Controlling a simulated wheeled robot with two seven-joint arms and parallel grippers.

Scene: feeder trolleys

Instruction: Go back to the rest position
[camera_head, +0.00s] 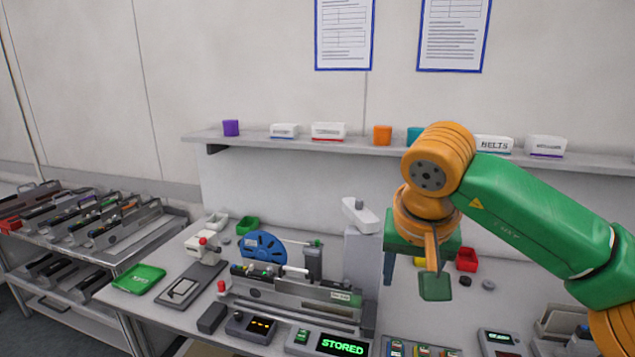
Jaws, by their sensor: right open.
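My right gripper (412,284) hangs at the end of my green and orange arm, which comes in from the right. Its two fingers point down and stand apart, with nothing seen between them. It is in front of the wall shelf and above the workbench (150,311), right of the feeder unit on the bench. The arm hides part of the shelf and of the bench's right side. My left gripper is not in view.
A feeder unit (300,294) with a blue reel (262,247) stands mid-bench, behind a display (341,345) reading "STORED". A red bin (467,259) sits near my right gripper. The shelf (270,141) holds boxes and cups. A trolley of feeders (150,245) stands at left.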

